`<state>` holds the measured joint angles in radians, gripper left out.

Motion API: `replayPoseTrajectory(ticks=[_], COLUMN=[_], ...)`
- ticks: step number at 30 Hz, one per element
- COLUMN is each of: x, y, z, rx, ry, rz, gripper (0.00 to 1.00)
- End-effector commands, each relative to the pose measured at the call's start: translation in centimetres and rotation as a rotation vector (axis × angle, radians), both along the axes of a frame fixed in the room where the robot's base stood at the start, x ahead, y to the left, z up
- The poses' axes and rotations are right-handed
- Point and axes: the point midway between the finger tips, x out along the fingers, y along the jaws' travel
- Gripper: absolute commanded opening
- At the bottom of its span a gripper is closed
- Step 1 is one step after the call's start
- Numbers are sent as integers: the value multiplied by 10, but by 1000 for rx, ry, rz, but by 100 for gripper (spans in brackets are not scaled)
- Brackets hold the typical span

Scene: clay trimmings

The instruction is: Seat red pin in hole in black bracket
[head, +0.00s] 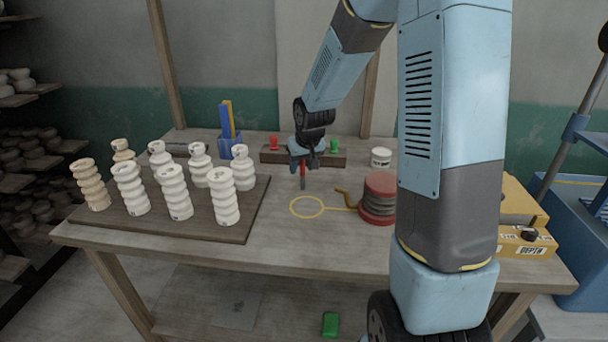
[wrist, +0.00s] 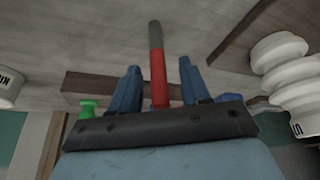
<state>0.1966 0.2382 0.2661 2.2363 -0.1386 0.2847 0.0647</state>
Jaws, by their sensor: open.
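My gripper (head: 303,163) hangs over the back middle of the table, pointing down. In the wrist view its two blue fingers (wrist: 157,88) are apart. A slim red rod with a grey end, seemingly the red pin (wrist: 157,72), stands out between them, with a gap on each side.
A dark wooden rack (head: 322,161) behind my gripper holds a red and a green (head: 334,145) piece. A red-topped coil (head: 379,190), yellow loop (head: 307,208) and white jar (head: 381,157) are to the right.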

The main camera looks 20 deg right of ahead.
Motion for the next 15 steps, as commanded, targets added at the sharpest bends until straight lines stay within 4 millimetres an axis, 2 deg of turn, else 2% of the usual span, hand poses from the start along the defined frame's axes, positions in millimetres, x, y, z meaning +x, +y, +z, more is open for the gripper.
replayPoseTrajectory(ticks=[2, 15], x=[0, 0], y=[0, 0], z=[0, 0], rx=[0, 0], ry=[0, 0], rz=[0, 0], gripper=[44, 1])
